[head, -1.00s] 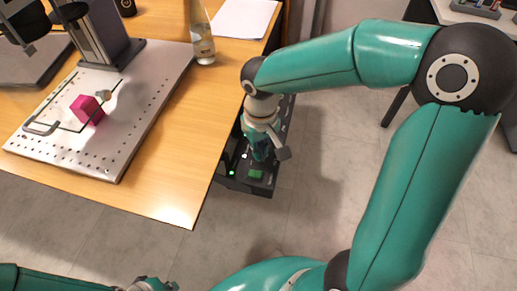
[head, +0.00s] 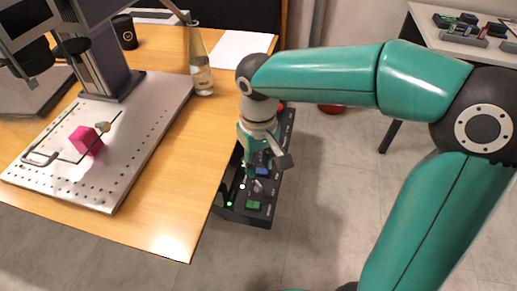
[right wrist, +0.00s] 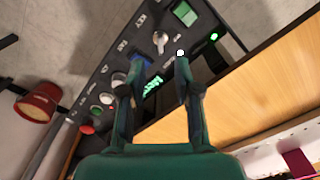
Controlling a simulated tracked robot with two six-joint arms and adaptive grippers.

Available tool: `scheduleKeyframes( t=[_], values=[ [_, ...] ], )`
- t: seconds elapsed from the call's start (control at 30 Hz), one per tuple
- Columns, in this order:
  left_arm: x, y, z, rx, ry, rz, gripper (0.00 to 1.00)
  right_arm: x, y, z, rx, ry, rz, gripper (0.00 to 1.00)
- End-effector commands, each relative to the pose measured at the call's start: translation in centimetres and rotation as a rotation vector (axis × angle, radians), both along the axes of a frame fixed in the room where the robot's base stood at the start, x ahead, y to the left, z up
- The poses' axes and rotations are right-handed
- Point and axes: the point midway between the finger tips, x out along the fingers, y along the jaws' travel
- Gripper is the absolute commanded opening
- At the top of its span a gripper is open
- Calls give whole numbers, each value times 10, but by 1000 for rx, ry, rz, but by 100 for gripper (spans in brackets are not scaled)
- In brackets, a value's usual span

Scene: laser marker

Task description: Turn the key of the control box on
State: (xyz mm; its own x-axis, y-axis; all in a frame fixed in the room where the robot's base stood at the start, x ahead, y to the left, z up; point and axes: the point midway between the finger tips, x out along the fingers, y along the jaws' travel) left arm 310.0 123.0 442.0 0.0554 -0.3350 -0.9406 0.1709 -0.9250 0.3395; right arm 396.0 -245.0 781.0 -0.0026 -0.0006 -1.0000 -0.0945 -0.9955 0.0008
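The dark control box (head: 262,208) hangs beside the table's right edge. The key also shows in the head view (head: 258,186). My right gripper (right wrist: 161,66) is open over the panel, its two fingers apart with nothing between them. The key appears just beyond the fingertips; I cannot tell the exact gap. My right gripper in the head view (head: 252,172) hides part of the panel. My left gripper is out of view.
The wooden table (head: 180,190) borders the box on its left. It bears a perforated plate (head: 135,145) with a magenta block (head: 86,140), and a bottle (head: 200,70). A red emergency stop (right wrist: 87,129) sits farther along the panel. Floor right of the box is clear.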

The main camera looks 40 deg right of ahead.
Motion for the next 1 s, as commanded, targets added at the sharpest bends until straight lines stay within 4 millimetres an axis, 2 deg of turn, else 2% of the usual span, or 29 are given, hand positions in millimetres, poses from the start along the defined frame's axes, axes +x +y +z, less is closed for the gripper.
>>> scheduleKeyframes(
  t=[0.1,0.3,1.0],
  values=[
    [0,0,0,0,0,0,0,0,0,23,2,-3,0,32],
    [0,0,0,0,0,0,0,0,0,44,1,0,1,32],
    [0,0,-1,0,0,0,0,-1,0,48,0,3,0,32]
  ],
)
